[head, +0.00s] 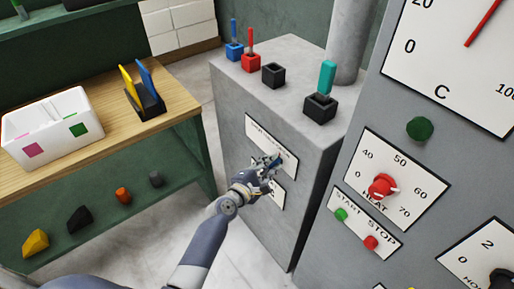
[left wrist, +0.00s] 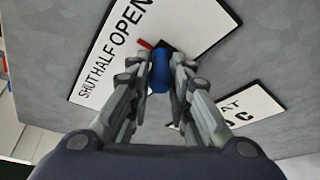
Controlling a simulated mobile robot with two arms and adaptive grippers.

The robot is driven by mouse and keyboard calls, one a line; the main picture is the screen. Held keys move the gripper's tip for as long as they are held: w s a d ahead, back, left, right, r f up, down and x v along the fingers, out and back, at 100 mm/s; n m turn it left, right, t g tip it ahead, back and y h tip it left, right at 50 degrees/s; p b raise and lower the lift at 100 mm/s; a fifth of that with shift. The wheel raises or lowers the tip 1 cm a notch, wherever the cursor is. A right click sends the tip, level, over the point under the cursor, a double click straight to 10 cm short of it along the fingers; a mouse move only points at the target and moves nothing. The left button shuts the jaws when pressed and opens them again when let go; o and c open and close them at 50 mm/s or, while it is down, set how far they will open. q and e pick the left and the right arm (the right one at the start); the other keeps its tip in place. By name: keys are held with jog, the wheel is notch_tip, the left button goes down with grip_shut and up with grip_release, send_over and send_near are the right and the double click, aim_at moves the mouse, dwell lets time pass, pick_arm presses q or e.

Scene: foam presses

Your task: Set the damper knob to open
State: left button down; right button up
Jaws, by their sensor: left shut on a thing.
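The damper knob (left wrist: 161,76) is blue with a red pointer. It sits on a white plate (left wrist: 108,62) lettered SHUT, HALF, OPEN in the left wrist view. The pointer reaches up and left toward the lettering, around the HALF and OPEN end; its exact mark is hard to tell. My left gripper (left wrist: 160,70) has its fingers on both sides of the knob and is shut on it. In the head view my left gripper (head: 262,172) covers much of the plate (head: 271,141) on the grey cabinet. My right gripper is not in view.
A second plate (head: 275,194) is just below the knob. The grey cabinet (head: 290,85) carries several sockets on top. A control panel (head: 408,125) with a red heat knob (head: 382,187) stands close on the right. A wooden bench (head: 85,140) is at left.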

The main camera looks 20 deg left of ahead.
pick_arm(q)
jog(key=shift+s+d+f, duration=0.15)
jog(key=shift+s+d, duration=0.1)
jog(key=shift+d, duration=0.1)
jog(key=c, duration=1.4)
grip_release()
jog(key=shift+c, duration=0.2)
jog(key=shift+d, duration=0.1)
jog(key=v, duration=1.2)
